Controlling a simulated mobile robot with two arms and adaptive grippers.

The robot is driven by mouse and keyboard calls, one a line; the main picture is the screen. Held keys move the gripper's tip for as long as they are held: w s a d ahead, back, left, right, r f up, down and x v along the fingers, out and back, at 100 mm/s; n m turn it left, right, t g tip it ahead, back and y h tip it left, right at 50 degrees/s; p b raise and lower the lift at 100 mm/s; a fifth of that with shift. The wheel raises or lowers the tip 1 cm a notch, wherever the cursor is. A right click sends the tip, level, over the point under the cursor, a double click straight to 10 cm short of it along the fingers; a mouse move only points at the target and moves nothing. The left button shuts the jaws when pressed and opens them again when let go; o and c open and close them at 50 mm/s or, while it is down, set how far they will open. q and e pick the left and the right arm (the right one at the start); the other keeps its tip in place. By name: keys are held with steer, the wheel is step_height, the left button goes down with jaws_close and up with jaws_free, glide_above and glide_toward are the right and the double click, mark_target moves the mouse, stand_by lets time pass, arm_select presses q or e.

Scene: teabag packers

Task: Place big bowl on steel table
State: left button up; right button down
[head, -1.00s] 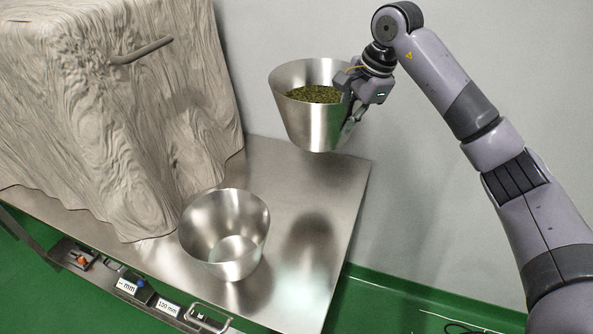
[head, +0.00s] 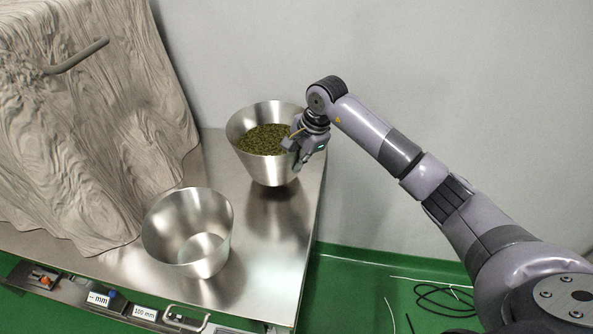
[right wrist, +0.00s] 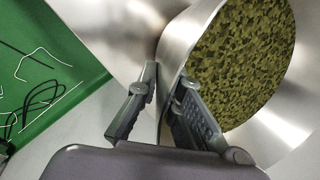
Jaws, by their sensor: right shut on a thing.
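The big steel bowl (head: 262,165), filled with green-brown leaf bits (head: 263,139), is upright over the back right part of the steel table (head: 262,262). My right gripper (head: 296,146) is shut on its right rim. In the right wrist view, the fingers (right wrist: 163,105) clamp the wall of the bowl (right wrist: 181,48), with the leaves (right wrist: 240,60) inside. The bowl's base is at or just above the tabletop; I cannot tell if it touches. My left gripper is not in view.
An empty steel bowl (head: 160,238) stands on the table at the front left of the held bowl. A grey draped cover (head: 90,130) fills the left side. The wall (head: 400,100) is close behind. Black cable (head: 440,299) lies on the green floor.

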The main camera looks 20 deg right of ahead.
step_height(320, 180, down, 4)
steer(key=shift+w+r+p, duration=0.1)
steer(key=shift+r+p, duration=0.15)
steer(key=shift+p, duration=0.05)
steer(key=c, duration=2.1)
jaws_free()
steer(key=shift+f, duration=0.15)
steer(key=shift+c, duration=0.2)
steer(key=o, duration=0.4)
steer(key=b+v, duration=0.1)
steer(key=v, duration=1.1)
steer(key=shift+a+b, duration=0.1)
steer(key=shift+b, duration=0.25)
